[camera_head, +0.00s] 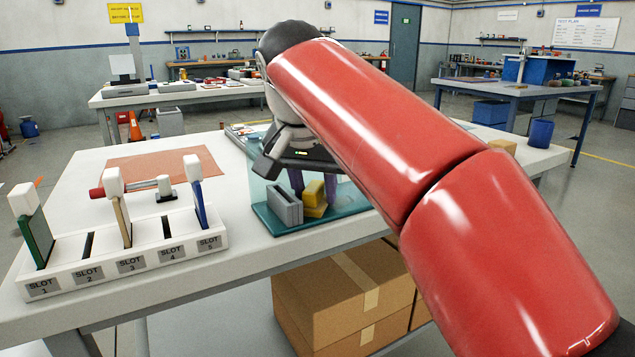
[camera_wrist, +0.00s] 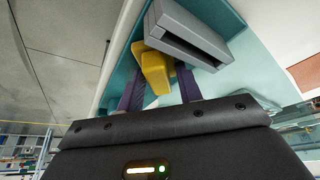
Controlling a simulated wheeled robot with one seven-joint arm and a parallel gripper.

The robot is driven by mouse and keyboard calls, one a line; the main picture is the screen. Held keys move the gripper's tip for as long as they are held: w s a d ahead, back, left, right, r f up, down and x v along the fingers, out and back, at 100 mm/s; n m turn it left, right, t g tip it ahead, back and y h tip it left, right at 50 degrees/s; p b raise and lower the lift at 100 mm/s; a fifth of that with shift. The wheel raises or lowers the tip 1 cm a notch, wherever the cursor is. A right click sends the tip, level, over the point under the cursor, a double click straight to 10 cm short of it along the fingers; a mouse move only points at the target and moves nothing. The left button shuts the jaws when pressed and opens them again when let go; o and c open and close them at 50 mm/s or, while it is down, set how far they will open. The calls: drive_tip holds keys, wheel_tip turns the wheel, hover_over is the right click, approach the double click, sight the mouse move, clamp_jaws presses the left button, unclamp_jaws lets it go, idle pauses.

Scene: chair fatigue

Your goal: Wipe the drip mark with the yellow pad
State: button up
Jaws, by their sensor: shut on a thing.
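The yellow pad (camera_head: 315,194) is a small yellow block with a wider lower part, low over the teal tray (camera_head: 277,229). It also shows in the wrist view (camera_wrist: 155,71), between the two dark purple fingers. My gripper (camera_head: 314,186) points down and is shut on the pad. I cannot tell whether the pad touches the tray. A grey slotted block (camera_head: 285,207) is close beside the pad, on its left in the head view; the wrist view shows its open slot (camera_wrist: 190,38). I cannot make out the drip mark in either view.
A white rack (camera_head: 130,262) with numbered slots and several upright pieces stands at the table's front left. An orange-brown mat (camera_head: 165,163) lies behind it. A clear panel (camera_head: 262,190) rises at the tray's left. Cardboard boxes (camera_head: 345,295) are under the table. My red arm hides the table's right part.

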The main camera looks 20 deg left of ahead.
sight(353, 194)
drive_tip(key=shift+w+d+p, duration=0.65)
drive_tip(key=shift+w+d, duration=0.9)
drive_tip(key=shift+w, duration=0.25)
drive_tip(key=shift+w+d+f, duration=0.15)
drive_tip(key=shift+w+d, duration=0.6)
drive_tip(key=shift+w, duration=0.1)
drive_tip(key=shift+p, duration=0.3)
wheel_tip(353, 194, up, 4)
drive_tip(key=p, duration=0.3)
drive_tip(key=shift+r, duration=1.05)
drive_tip(key=shift+r, duration=0.1)
drive_tip(key=shift+r, duration=1.4)
